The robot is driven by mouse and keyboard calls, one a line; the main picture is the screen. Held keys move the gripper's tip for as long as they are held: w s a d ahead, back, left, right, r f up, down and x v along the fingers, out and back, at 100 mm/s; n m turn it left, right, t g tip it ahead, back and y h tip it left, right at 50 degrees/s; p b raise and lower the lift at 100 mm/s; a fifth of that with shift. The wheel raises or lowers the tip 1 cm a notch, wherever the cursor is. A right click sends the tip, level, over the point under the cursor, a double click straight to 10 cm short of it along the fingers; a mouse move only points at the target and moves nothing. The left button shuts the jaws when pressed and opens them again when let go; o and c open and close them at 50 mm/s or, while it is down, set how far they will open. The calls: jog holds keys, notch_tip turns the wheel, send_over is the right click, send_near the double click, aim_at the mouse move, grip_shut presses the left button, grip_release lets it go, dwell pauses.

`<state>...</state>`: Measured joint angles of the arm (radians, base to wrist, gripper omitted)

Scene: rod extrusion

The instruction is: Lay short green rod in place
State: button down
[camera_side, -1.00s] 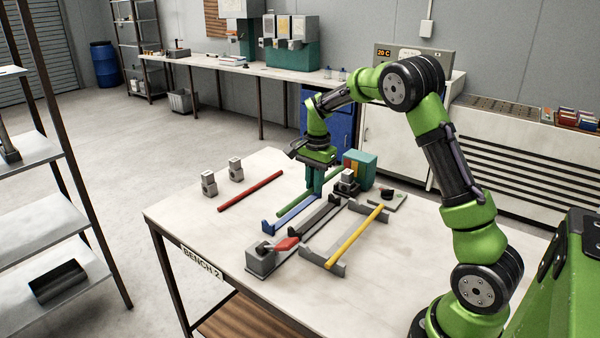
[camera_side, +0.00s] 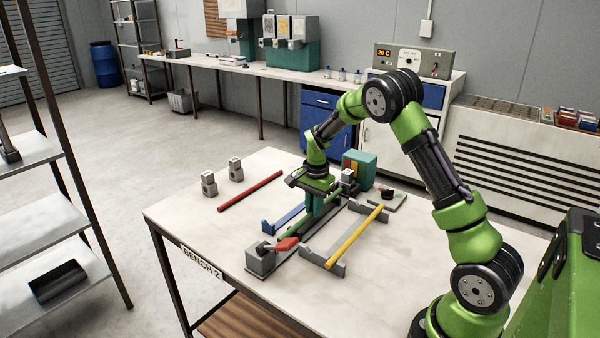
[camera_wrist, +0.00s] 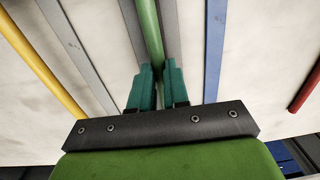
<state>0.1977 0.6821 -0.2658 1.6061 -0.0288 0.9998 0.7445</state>
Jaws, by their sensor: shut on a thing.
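The green rod (camera_wrist: 148,28) runs between my two teal fingers in the wrist view, with a dark grey wall on either side. My gripper (camera_wrist: 158,72) is shut on it. In the side view my gripper (camera_side: 313,214) is low over the grey channel (camera_side: 330,217), and the green rod (camera_side: 291,235) lies lengthwise along the channel. I cannot tell whether the rod rests on the channel floor or hangs just above it. The fingers hide the rod's middle.
A yellow rod (camera_side: 354,237) lies across a grey rack at right. A blue holder (camera_side: 281,222) is left of the channel, a red rod (camera_side: 250,191) farther left. A grey block with a red handle (camera_side: 284,245) stands at the channel's near end. The bench's front left is clear.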

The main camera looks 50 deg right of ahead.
dwell(0.4)
jog(key=c, duration=1)
grip_release()
jog(key=shift+c, duration=0.2)
notch_tip(320, 180, up, 17)
jog(key=shift+s, duration=0.25)
jog(key=shift+f, duration=0.1)
